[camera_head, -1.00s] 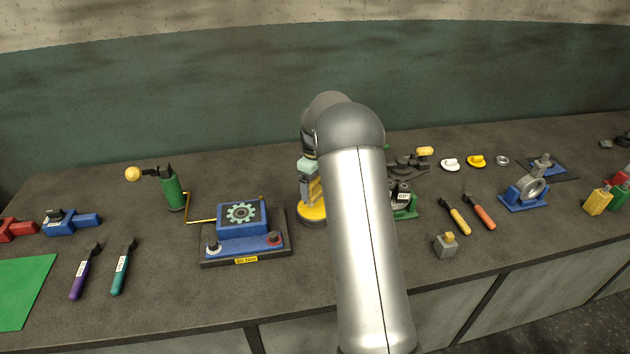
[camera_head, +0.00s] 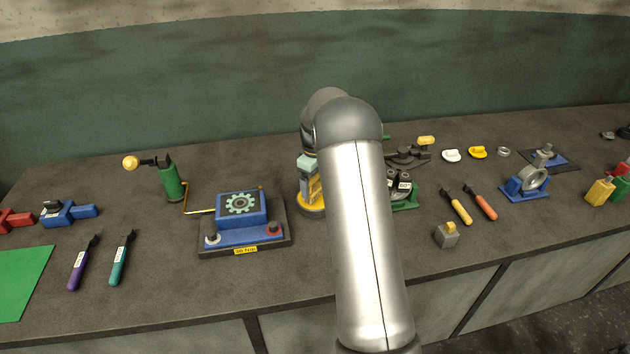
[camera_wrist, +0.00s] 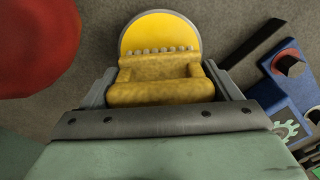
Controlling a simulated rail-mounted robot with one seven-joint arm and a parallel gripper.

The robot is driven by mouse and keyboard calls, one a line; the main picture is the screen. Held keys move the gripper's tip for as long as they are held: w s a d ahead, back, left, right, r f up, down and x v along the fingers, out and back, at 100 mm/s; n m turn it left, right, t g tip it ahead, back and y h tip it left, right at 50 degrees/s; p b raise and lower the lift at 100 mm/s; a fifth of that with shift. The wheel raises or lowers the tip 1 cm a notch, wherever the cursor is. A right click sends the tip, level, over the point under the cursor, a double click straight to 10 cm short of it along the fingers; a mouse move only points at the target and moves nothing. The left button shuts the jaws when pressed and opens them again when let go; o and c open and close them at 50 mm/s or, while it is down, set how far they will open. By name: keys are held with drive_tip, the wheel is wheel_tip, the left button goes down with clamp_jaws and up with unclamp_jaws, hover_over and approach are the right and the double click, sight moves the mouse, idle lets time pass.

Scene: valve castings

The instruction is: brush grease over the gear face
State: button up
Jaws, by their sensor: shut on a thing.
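The gear face (camera_head: 241,204) is a pale toothed wheel on a dark square atop a blue block, left of my arm. In the wrist view part of the gear (camera_wrist: 288,130) shows at the right edge. My gripper (camera_wrist: 162,85) has its grey fingers on either side of a yellow block (camera_wrist: 160,92) and is shut on it. A row of pale tips shows along the block's far edge; I cannot tell if it is the brush. Beyond it is a yellow round disc (camera_wrist: 160,28). In the head view my arm hides most of this. The gripper is apart from the gear.
A green oil can (camera_head: 170,184) and a bent brass rod stand left of the gear block. Purple (camera_head: 78,266) and teal (camera_head: 119,262) handled tools lie front left. A red rounded thing (camera_wrist: 38,45) is upper left in the wrist view.

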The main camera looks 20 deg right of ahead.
drive_tip(key=shift+f+b, duration=0.45)
drive_tip(key=shift+f, duration=0.2)
idle(1.4)
drive_tip(key=shift+r, duration=0.1)
drive_tip(key=shift+r+p, duration=1.95)
drive_tip(key=shift+r, duration=1.55)
